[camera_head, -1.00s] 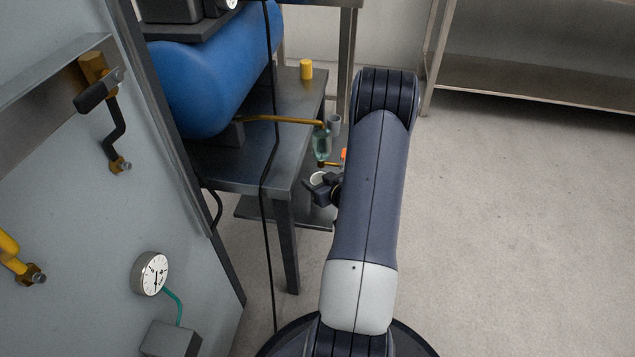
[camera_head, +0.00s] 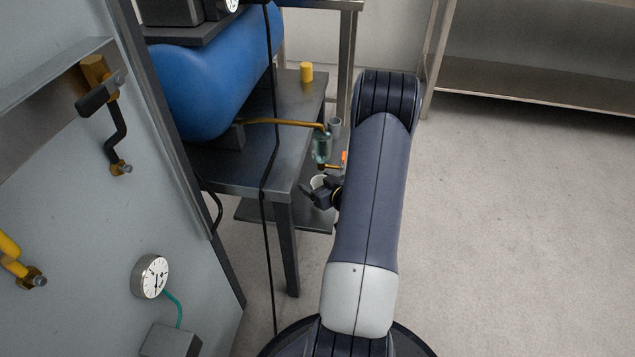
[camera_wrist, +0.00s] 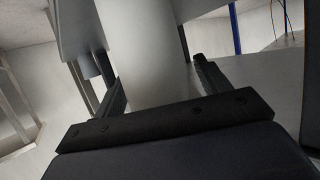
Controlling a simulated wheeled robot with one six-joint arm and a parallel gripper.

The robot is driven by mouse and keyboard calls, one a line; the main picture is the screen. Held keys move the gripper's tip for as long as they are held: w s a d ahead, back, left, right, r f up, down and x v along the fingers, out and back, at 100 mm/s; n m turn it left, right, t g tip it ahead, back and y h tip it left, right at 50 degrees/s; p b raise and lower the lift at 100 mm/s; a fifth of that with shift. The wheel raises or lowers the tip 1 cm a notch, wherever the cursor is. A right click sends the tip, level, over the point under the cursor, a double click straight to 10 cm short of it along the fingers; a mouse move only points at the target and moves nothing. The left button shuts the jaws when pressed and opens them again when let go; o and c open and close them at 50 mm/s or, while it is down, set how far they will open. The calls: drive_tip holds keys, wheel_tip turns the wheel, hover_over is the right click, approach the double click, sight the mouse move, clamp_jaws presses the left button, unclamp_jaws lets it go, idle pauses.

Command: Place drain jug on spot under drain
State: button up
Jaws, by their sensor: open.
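The drain jug (camera_head: 318,181) shows as a pale round rim below the drain (camera_head: 330,166), the brass outlet under the clear bowl (camera_head: 322,148) at the end of the pipe. In the wrist view the jug (camera_wrist: 147,45) is a pale upright-looking cylinder between the two fingers. My gripper (camera_head: 322,193) is open around the jug, mostly hidden by my arm in the head view. In the wrist view my gripper (camera_wrist: 160,85) has a finger on each side of it. The jug's base and the spot beneath it are hidden.
A blue tank (camera_head: 205,85) lies on a dark metal table (camera_head: 235,170) with a lower shelf (camera_head: 265,213). A black cable (camera_head: 269,180) hangs in front. A yellow cylinder (camera_head: 306,72) stands on the table. The floor (camera_head: 510,220) at right is clear.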

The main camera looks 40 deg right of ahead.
drive_tip(key=p+v, duration=0.2)
drive_tip(key=v, duration=0.9)
drive_tip(key=shift+s, duration=0.3)
